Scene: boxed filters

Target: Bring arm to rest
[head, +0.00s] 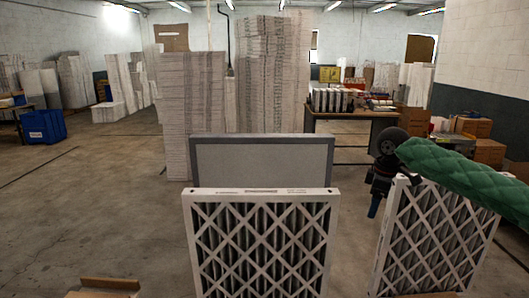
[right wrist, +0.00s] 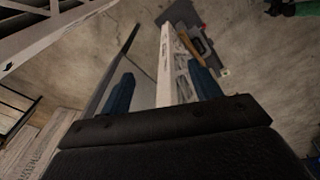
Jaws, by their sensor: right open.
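A white-framed filter with a lattice face (head: 262,243) stands upright at front centre. A grey-framed flat panel (head: 262,162) stands just behind it. Another white lattice filter (head: 437,240) stands at the right, slightly tilted, partly covered by my green-sleeved right arm. My right gripper (head: 374,207) points down by that filter's upper left corner. In the right wrist view its blue fingertips (right wrist: 162,88) are spread apart. A white filter edge (right wrist: 170,62) shows between and beyond them; I cannot tell whether they touch it. My left gripper is not in view.
Tall stacks of filters (head: 192,110) stand behind. A table (head: 345,114) with boxed items is at the back right, near cardboard boxes (head: 474,127). A blue bin (head: 44,126) is at the left. A cardboard edge (head: 108,284) shows at the bottom.

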